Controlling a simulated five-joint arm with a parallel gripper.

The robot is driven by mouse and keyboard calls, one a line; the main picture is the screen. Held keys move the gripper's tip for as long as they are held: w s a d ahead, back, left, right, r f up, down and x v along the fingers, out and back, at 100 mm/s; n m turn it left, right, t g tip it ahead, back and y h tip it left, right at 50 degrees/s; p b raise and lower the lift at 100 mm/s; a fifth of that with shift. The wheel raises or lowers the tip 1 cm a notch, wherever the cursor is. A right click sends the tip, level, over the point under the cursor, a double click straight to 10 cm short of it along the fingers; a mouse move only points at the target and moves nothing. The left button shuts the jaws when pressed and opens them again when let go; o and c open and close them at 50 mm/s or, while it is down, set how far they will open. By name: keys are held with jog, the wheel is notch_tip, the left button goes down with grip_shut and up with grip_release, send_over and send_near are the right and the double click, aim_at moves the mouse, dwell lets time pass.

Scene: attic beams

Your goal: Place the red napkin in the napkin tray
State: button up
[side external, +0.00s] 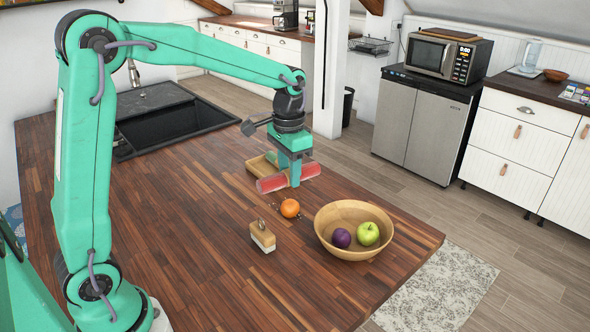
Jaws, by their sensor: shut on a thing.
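The red napkin (270,184) is a rolled red cylinder lying roughly level. My gripper (292,178) points down and is shut around the middle of it, with part of the napkin showing on each side of the finger. The napkin tray (254,166) is a small light-wood tray on the wooden counter, just behind and left of the napkin in the picture. The napkin and my gripper hide the tray's front and right parts. The napkin looks held above the counter near the tray; its exact height and whether it touches the tray I cannot tell.
An orange (290,208) sits just in front of the napkin. A small wood-and-white block-like object (263,237) stands nearer. A wooden bowl (336,247) holds a purple fruit (341,238) and a green apple (368,233). A dark sink (165,122) lies left. The counter's front is clear.

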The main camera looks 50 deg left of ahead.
jog(key=w+a+f+m, duration=0.3)
jog(key=w+a+m, duration=0.4)
jog(key=a+m, duration=0.1)
jog(key=w+a+f+m, duration=0.3)
jog(key=w+a+m, duration=0.4)
jog(key=a+m, duration=0.15)
jog(key=a+f, duration=0.2)
jog(key=a, duration=0.2)
jog(key=a+f, duration=0.2)
jog(key=a, duration=0.2)
jog(key=a+f, duration=0.3)
jog(key=a, duration=0.1)
jog(key=shift+w+f, duration=0.1)
jog(key=shift+w, duration=0.05)
